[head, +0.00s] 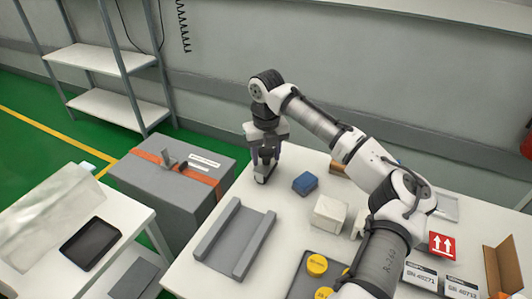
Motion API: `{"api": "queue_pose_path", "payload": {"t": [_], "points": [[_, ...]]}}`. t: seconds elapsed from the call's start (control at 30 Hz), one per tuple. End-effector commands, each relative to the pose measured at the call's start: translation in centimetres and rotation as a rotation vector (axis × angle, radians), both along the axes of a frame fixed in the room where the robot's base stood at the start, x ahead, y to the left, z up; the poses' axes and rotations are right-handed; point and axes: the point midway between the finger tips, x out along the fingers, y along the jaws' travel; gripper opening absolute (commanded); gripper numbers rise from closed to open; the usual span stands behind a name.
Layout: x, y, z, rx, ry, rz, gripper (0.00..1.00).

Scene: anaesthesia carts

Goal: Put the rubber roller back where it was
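My gripper (263,175) points down at the far left part of the white table (210,277), left of a blue block (305,183). Its fingers are dark and small, and a grey piece shows at their lower end. I cannot tell whether that piece is part of the gripper or something between the fingers. I cannot make out the rubber roller with certainty. A grey channel-shaped holder (235,240) with two raised side walls lies empty on the table, in front of my gripper.
A white block (329,214) and a dark tray with yellow discs (317,265) are on the table. Labelled boxes (420,276) stand at the right. A grey case with an orange strap (180,190) stands left of the table. A side table (125,222) holds a black tray (90,243).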

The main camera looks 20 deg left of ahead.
Motion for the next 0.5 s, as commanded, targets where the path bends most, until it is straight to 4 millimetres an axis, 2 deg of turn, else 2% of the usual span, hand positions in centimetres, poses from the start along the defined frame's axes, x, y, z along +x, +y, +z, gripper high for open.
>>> {"api": "queue_pose_path", "payload": {"t": [0.03, 0.1, 0.37, 0.5], "points": [[0.01, 0.01, 0.05, 0.0, -0.001, 0.0, 0.54], [0.01, 0.01, 0.06, 0.0, -0.001, 0.0, 0.63], [0.02, 0.0, 0.11, 0.0, -0.001, 0.0, 0.63], [0.07, 0.01, 0.85, -0.001, -0.004, 0.0, 0.63]]}}
